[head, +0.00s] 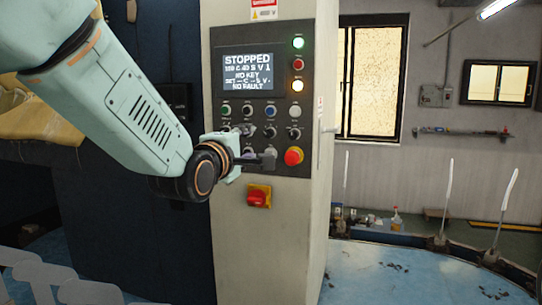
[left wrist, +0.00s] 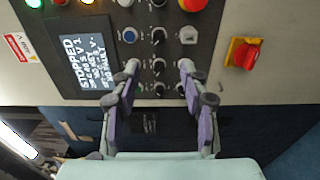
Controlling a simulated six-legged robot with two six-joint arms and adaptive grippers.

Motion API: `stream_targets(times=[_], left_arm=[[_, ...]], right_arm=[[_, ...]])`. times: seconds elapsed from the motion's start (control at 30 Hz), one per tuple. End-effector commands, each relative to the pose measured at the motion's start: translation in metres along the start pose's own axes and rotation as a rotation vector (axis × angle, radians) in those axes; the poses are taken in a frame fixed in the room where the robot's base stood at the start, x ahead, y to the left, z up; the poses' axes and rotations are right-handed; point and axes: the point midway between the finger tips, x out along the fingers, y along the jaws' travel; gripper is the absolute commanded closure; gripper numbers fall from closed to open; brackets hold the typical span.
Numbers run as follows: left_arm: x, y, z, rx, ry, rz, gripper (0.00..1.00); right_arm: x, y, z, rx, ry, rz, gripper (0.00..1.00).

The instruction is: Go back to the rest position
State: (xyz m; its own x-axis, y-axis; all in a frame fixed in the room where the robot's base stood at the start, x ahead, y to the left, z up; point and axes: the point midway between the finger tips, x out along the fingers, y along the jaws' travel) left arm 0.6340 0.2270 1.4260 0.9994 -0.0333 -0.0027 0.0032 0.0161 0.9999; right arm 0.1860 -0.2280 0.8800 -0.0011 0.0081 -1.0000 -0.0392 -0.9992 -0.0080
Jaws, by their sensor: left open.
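My left gripper (head: 258,145) is in front of the lower part of the dark control panel (head: 216,80). In the left wrist view my left gripper (left wrist: 158,66) has its two fingers apart, with nothing between them but panel knobs behind. I cannot tell whether the fingertips touch the panel. The screen (head: 248,72) reads STOPPED, NO KEY and NO FAULT; its middle lines are hard to read. My right gripper is in neither view.
A red push button (head: 293,156) sits at the panel's lower right, close to the gripper. A red and yellow rotary switch (head: 259,196) juts from the cabinet below. Open blue floor (head: 400,275) lies right of the cabinet (head: 318,220).

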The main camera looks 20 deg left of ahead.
Motion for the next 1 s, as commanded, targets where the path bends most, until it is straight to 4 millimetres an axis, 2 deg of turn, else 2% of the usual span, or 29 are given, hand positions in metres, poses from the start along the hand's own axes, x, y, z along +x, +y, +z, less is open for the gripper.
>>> stream_targets(times=[0.17,0.27,0.37,0.43,0.47,0.6,0.77,0.8,1.0], left_arm=[[0.000,0.000,0.000,0.058,0.000,-0.001,0.55],[-0.001,-0.003,0.000,0.202,0.001,-0.010,0.55],[-0.006,-0.017,-0.001,0.405,-0.004,-0.046,0.55],[-0.012,-0.039,-0.001,0.550,-0.017,-0.090,0.55],[-0.015,-0.056,-0.001,0.611,-0.027,-0.118,0.55],[-0.031,-0.153,-0.002,0.858,-0.106,-0.270,0.55],[-0.059,-0.256,-0.003,1.050,-0.225,-0.422,0.55],[-0.068,-0.281,-0.003,1.090,-0.260,-0.459,0.55],[-0.122,-0.401,-0.003,1.242,-0.448,-0.632,0.55]], right_arm=[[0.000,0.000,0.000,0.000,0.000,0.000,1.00],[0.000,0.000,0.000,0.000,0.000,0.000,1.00],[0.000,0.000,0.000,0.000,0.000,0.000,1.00],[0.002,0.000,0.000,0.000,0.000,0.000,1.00],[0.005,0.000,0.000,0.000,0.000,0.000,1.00],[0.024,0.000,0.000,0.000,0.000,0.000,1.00],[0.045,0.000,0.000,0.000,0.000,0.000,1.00],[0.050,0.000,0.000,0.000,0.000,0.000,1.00],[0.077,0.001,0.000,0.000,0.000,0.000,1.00]])
